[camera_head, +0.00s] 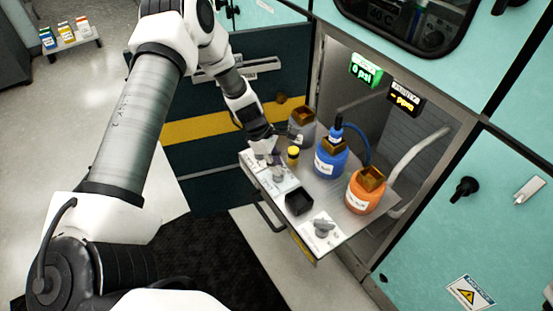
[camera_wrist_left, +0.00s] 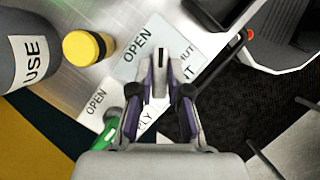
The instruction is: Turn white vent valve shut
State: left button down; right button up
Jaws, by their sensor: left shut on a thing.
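My left gripper (camera_head: 266,150) reaches down to the white label plates at the left side of the metal shelf (camera_head: 335,195). In the left wrist view the gripper (camera_wrist_left: 160,85) is shut on the pale vent valve handle (camera_wrist_left: 158,62), with purple-sided fingers on either side. The handle stands over a white plate (camera_wrist_left: 127,68) marked OPEN and SHUT, partly covered by the fingers. A green handle (camera_wrist_left: 107,120) sits beside the left finger on a second plate (camera_wrist_left: 96,103), also marked OPEN. My right gripper is not in view.
A yellow-capped jar (camera_head: 293,155), grey bottle (camera_head: 303,122), blue bottle (camera_head: 331,160) and orange bottle (camera_head: 364,192) stand on the shelf. A black open box (camera_head: 299,203) and another grey valve (camera_head: 323,228) are nearer its front edge. Displays (camera_head: 366,70) hang behind.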

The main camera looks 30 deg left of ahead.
pick_arm(q)
jog(key=m+g, duration=0.1)
jog(key=m, duration=0.2)
jog(key=shift+f+m+g, duration=0.1)
jog(key=shift+m+g, duration=0.2)
jog(key=shift+w+m+g, duration=0.1)
jog(key=shift+m+g, duration=0.5)
jog(key=shift+m, duration=1.3)
jog(key=c, duration=1.1)
grip_release()
jog(key=shift+w, duration=0.1)
jog(key=v, duration=1.2)
jog(key=shift+w+d, duration=0.1)
jog(key=shift+d, duration=0.1)
